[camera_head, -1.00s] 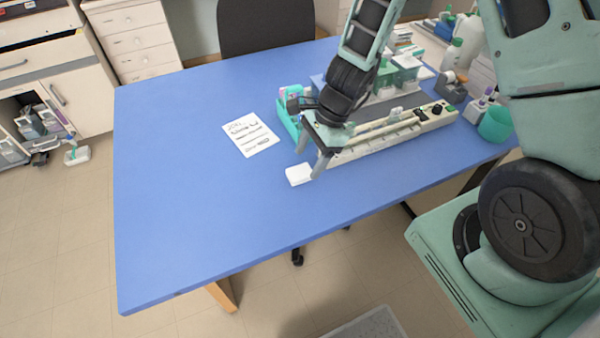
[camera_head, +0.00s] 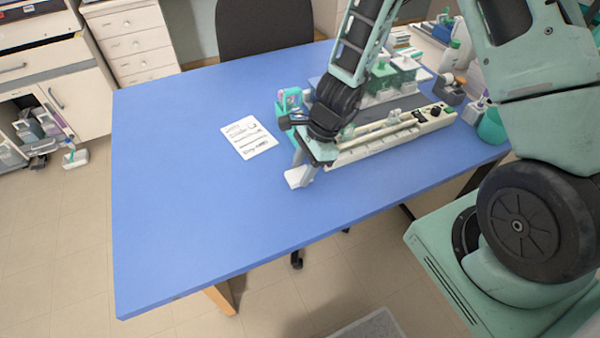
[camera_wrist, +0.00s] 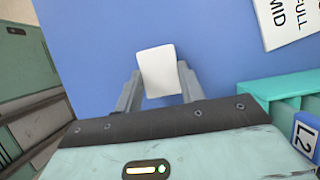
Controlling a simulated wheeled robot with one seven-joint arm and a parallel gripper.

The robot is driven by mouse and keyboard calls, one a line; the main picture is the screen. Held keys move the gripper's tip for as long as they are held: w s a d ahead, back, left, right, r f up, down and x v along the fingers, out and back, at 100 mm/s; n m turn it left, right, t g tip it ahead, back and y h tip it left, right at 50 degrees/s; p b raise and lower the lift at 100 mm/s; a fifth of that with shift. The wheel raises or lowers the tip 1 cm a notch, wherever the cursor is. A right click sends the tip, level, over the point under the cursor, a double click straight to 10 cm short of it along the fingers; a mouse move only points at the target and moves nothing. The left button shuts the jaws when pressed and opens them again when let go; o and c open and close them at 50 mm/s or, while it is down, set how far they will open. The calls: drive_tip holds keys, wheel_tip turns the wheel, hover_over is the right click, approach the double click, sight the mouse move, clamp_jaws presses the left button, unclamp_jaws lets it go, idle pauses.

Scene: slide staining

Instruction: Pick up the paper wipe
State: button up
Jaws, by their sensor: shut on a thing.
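The paper wipe (camera_head: 294,179) is a small white pad over the blue table, near its front edge in the head view. In the wrist view the wipe (camera_wrist: 158,70) sits between the two grey fingertips. My gripper (camera_head: 302,173) is shut on the wipe, with a finger on either side of it; it also shows in the wrist view (camera_wrist: 159,88). The wipe's far parts stick out past the fingertips. I cannot tell whether the wipe still touches the table.
A printed white card (camera_head: 248,138) lies left of my gripper. A teal holder (camera_head: 287,103) and a long cream staining rack (camera_head: 390,135) stand behind and right of it. Bottles and boxes crowd the right back. The left of the blue table (camera_head: 180,200) is clear.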

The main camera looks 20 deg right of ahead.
wheel_tip(320, 180, up, 10)
drive_tip(key=p, duration=0.1)
drive_tip(key=shift+p, duration=0.4)
drive_tip(key=shift+o, duration=0.7)
drive_tip(key=shift+s, duration=0.1)
